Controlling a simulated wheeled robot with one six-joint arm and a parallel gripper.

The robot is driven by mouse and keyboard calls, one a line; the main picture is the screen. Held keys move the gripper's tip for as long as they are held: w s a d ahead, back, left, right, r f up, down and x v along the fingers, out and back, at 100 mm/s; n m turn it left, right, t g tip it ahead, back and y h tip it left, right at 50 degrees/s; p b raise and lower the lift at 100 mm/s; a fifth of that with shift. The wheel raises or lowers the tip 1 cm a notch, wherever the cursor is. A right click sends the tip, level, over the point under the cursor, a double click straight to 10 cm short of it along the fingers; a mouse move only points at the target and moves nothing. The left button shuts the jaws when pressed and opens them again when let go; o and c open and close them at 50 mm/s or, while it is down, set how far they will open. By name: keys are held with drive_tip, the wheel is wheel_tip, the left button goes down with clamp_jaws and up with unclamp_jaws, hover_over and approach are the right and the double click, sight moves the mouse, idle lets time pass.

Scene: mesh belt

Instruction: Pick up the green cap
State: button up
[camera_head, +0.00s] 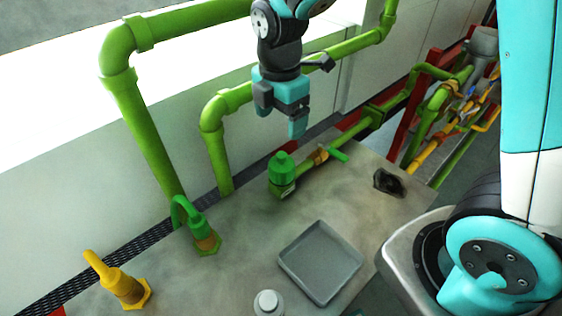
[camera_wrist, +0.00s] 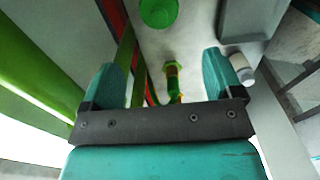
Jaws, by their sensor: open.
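A green cap (camera_head: 283,167) with a round knob on top sits upright on the grey worktop, at the end of a short green pipe. A round green top at the upper edge of the wrist view (camera_wrist: 158,12) looks like the same cap, partly cut off. My gripper (camera_head: 296,122) hangs above the worktop, higher than the cap and apart from it. In the wrist view my gripper (camera_wrist: 160,80) has its two teal fingers spread wide, with nothing held between them.
A grey tray (camera_head: 320,262) and a white bottle (camera_head: 268,303) stand nearer the front. A green hooked fitting (camera_head: 203,236) and a yellow fitting (camera_head: 124,287) stand left. Thick green pipes (camera_head: 145,130) rise behind. A green-handled valve (camera_head: 322,156) adjoins the cap's right side.

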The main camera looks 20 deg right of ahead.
sight(282, 155)
wheel_tip(282, 155, down, 8)
drive_tip(key=shift+r+p, duration=0.25)
drive_tip(key=shift+p, duration=0.2)
drive_tip(key=shift+w+d+f+p, duration=0.1)
drive_tip(key=shift+f+p, duration=0.35)
drive_tip(key=shift+f, duration=0.95)
drive_tip(key=shift+d+f+p, duration=0.1)
drive_tip(key=shift+f+p, duration=0.3)
drive_tip(key=shift+f, duration=0.95)
drive_tip(key=c, duration=0.8)
